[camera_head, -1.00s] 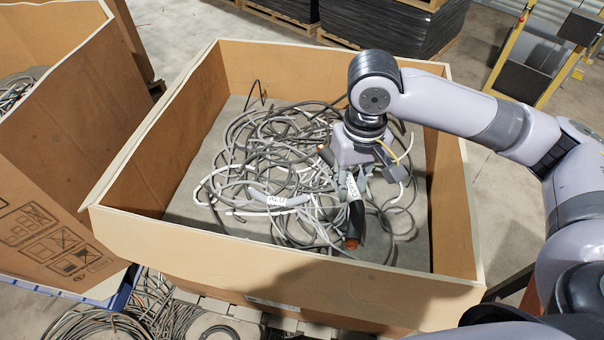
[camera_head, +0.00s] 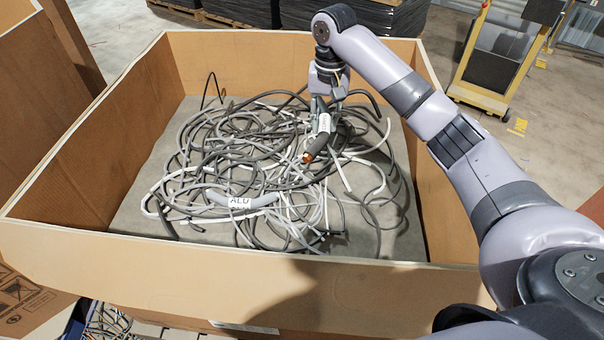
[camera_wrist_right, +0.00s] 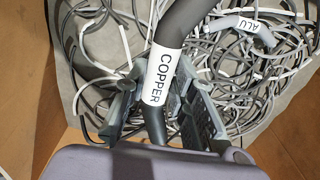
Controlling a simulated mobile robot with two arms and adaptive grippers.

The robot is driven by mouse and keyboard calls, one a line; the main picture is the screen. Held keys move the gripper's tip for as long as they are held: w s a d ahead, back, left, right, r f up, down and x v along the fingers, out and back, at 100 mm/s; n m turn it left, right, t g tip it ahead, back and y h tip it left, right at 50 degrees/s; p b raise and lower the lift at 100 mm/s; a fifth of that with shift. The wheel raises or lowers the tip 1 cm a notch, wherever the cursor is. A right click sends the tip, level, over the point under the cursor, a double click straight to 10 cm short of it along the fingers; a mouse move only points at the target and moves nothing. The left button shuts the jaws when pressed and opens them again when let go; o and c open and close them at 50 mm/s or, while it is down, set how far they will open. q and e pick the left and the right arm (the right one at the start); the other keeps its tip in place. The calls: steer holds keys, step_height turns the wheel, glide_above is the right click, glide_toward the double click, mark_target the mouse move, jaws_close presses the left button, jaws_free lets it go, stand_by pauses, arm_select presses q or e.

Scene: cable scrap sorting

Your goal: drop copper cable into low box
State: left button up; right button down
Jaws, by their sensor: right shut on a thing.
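My right gripper (camera_head: 322,108) is shut on the copper cable (camera_head: 320,142), a thick dark grey piece with a bare orange copper end and a white label. In the right wrist view the cable passes between the fingers of the gripper (camera_wrist_right: 160,110), and its label reads COPPER (camera_wrist_right: 160,77). The gripper is over the far right part of a wide cardboard box (camera_head: 220,268) with low walls, above a tangle of cables. I cannot tell how high the cable hangs. My left gripper is out of view.
Grey, black and white cables (camera_head: 215,165) lie tangled in the box, among them a thick piece labelled ALU (camera_head: 262,201). Another cardboard box (camera_head: 25,50) stands at the left. A yellow-framed cart (camera_head: 492,60) is beyond at the right; floor lies between.

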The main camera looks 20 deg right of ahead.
step_height(320, 180, down, 16)
steer(key=shift+f+b, duration=0.2)
steer(key=shift+b, duration=0.1)
steer(key=shift+f, duration=0.1)
steer(key=shift+f, duration=0.5)
steer(key=c, duration=1.3)
jaws_free()
steer(key=shift+c, duration=0.2)
step_height(320, 180, up, 13)
steer(key=shift+d+r, duration=0.1)
